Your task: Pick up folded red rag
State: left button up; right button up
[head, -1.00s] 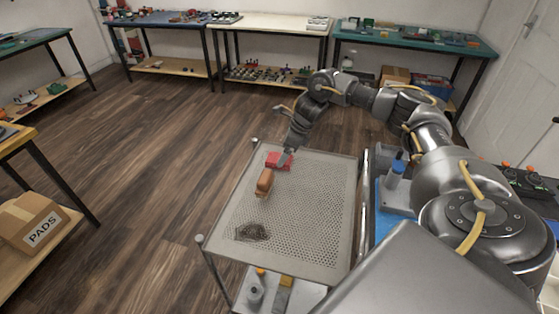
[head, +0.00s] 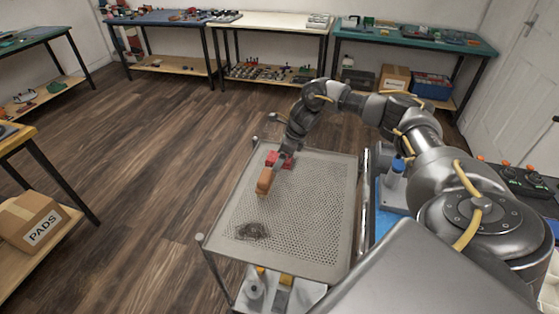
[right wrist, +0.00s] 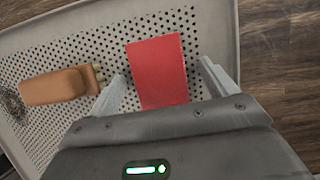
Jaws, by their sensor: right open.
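The folded red rag (head: 285,161) lies on the perforated top of the cart near its far end. In the right wrist view the rag (right wrist: 158,70) is a flat red rectangle between the two fingers, with a gap on each side. My right gripper (right wrist: 160,88) is open and points down over the rag; in the head view the gripper (head: 280,158) partly covers it. Whether the fingers reach down beside the rag is hard to tell. My left gripper does not show.
The cart top (head: 310,215) has a raised rim. A brush with a brown wooden handle (right wrist: 55,87) lies close to the rag. A dark mesh-like clump (head: 250,231) lies nearer me. A blue-topped item (head: 398,166) stands right of the cart.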

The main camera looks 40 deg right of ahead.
jog(key=shift+c, duration=0.5)
jog(key=c, duration=1)
jog(key=shift+o, duration=0.2)
